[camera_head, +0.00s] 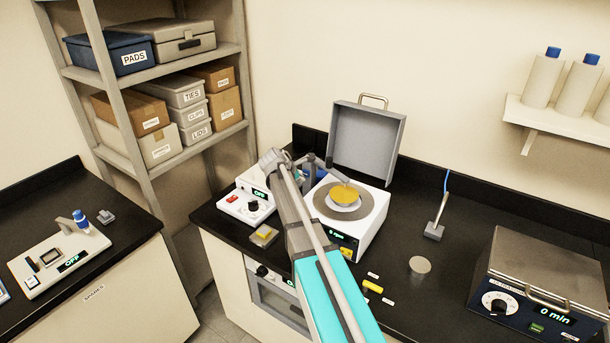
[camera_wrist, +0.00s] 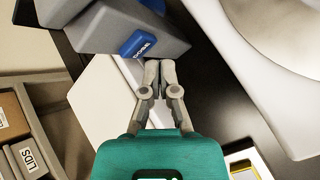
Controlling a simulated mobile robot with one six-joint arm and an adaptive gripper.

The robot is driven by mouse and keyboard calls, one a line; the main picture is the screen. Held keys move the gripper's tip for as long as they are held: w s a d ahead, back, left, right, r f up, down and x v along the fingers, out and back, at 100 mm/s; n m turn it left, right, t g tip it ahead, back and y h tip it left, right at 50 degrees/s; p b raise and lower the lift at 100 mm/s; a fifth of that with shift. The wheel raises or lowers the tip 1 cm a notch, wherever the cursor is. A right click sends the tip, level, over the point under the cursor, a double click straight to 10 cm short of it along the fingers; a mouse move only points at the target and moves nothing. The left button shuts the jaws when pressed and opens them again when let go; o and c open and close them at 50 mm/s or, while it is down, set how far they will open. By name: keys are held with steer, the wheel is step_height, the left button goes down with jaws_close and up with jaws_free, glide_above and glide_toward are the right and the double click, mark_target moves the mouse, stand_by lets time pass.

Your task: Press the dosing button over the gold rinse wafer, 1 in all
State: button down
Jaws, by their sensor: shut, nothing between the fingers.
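The gold wafer (camera_head: 343,195) lies on the round stage of a white instrument (camera_head: 374,223) with its grey lid raised. A slim grey arm (camera_head: 322,168) reaches over the wafer. In the wrist view, a blue button marked DOSE (camera_wrist: 138,43) sits on a grey housing (camera_wrist: 95,25). My gripper (camera_wrist: 159,70) is shut and empty, its tips just below and right of the button; I cannot tell whether they touch. In the head view my arm hides part of the instrument's left side, and the gripper's fingers cannot be made out.
A white control box (camera_head: 246,206) with a red switch stands left of my arm. A small block with a yellow top (camera_head: 264,235) lies in front of it. A silver-lidded bath (camera_head: 540,285) stands at right. The black counter (camera_head: 440,260) has free room between.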

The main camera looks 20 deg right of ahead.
steer(key=shift+w+d, duration=0.5)
steer(key=shift+d, duration=0.35)
stand_by(1.5)
steer(key=shift+a, duration=0.15)
steer(key=shift+s+a, duration=0.55)
steer(key=shift+a, duration=0.1)
steer(key=shift+a, duration=0.1)
stand_by(0.4)
steer(key=shift+s+a, duration=0.7)
steer(key=shift+a, duration=0.35)
steer(key=shift+s+a, duration=0.65)
steer(key=shift+a, duration=0.35)
